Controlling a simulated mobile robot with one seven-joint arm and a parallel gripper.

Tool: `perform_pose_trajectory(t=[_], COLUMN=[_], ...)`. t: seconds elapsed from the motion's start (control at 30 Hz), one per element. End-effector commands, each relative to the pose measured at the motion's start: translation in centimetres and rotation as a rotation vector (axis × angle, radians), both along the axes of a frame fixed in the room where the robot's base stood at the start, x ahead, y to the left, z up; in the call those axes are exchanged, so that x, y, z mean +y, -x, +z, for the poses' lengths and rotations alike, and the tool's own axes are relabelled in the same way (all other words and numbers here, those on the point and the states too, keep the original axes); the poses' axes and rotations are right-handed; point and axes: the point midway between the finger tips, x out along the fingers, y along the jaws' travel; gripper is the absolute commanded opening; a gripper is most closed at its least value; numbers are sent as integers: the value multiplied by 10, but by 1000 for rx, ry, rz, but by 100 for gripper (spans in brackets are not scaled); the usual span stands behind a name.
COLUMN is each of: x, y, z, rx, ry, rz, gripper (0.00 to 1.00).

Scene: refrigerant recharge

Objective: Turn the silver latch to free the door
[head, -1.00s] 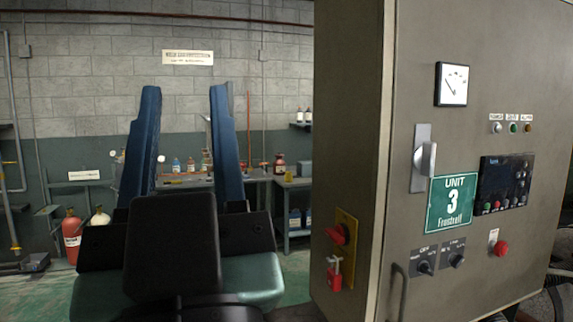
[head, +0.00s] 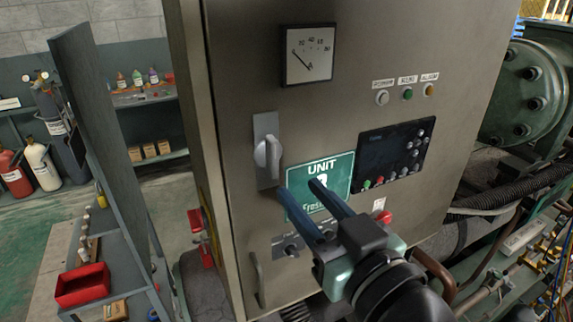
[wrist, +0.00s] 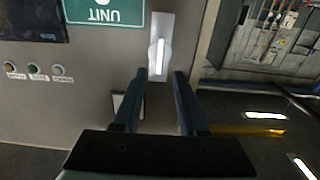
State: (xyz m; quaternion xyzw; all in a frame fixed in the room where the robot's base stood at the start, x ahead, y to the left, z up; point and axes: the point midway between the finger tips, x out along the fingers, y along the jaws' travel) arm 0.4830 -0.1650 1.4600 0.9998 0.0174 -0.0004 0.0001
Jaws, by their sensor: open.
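The silver latch (head: 267,158) is a grey plate with an upright handle on the cabinet door (head: 235,75), left of the green "UNIT" sign (head: 335,170). My gripper (head: 299,187) has two blue fingers, spread and empty. In the head view its tips are just right of and below the latch, overlapping the sign. In the wrist view, which sees the sign upside down, the latch (wrist: 160,54) lies ahead, lined up with the gap between my fingertips (wrist: 161,73). The handle is not between the fingers. The door looks shut.
A gauge (head: 307,55) is above the latch. Buttons and a dark control panel (head: 393,152) are to its right. A door pull (head: 258,280) is below, and a red padlocked switch (head: 201,235) is on the cabinet's side. A shelf with a red bin (head: 82,286) stands at left.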

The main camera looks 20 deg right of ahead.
Motion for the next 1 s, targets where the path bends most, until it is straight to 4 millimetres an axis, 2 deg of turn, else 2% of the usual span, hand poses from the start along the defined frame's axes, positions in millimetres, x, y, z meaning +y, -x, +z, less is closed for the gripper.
perform_pose_trajectory(t=[0.6,0.67,0.83,1.0], x=[3,3,3,2], y=[-76,-75,-74,-74], z=[1,0,0,0], rx=[-1,-1,-1,-1], ry=[-1,0,0,0], rz=[1,-1,-1,-2], gripper=[41,32,2,0])
